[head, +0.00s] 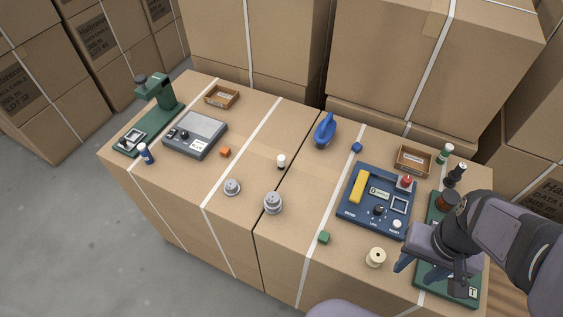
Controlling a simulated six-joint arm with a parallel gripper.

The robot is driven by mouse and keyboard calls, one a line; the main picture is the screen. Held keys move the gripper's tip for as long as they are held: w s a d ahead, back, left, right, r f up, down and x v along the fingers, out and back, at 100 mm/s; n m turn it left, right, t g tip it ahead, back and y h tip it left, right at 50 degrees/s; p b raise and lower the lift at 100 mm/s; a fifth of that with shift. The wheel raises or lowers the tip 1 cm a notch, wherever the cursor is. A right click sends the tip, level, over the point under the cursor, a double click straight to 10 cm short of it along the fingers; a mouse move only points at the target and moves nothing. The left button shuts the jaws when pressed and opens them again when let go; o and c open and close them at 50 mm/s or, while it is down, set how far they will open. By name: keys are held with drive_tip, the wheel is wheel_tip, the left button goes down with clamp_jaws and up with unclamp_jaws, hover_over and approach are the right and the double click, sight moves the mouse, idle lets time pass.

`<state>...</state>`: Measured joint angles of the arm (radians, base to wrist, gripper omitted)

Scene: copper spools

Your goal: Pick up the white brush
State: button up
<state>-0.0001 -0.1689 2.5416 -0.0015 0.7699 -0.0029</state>
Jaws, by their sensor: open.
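I cannot make out a clearly white brush in the head view. A blue handled object (325,131), perhaps a brush, lies at the back middle of the cardboard-box top. My gripper (424,274) is at the front right, over the near part of a green board, well apart from both. It is open and no object shows in it. My arm hides part of the green board (460,296).
Grey weights (273,203), a grey device (195,134) and a green stand (158,92) are farther left. Tall cartons stand behind.

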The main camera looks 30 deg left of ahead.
drive_tip(key=w+a+r+n+t+h+b, duration=0.15)
drive_tip(key=w+a+n+h+b, duration=0.35)
drive_tip(key=w+n, duration=0.65)
drive_tip(key=r+n+t+y+b, duration=0.15)
drive_tip(key=n+t+b, duration=0.95)
drive_tip(key=n, duration=1.2)
hover_over(279, 161)
drive_tip(key=s+a+p, duration=0.1)
drive_tip(key=s, duration=0.4)
drive_tip(key=shift+m+t+y, duration=0.25)
drive_tip(key=shift+t+y, duration=0.2)
wheel_tip(279, 161, down, 12)
drive_tip(key=shift+s+r+p, duration=0.1)
drive_tip(key=shift+p, duration=0.2)
drive_tip(key=shift+f, duration=0.2)
drive_tip(key=shift+p+x, duration=0.6)
drive_tip(key=shift+x, duration=3.1)
clamp_jaws()
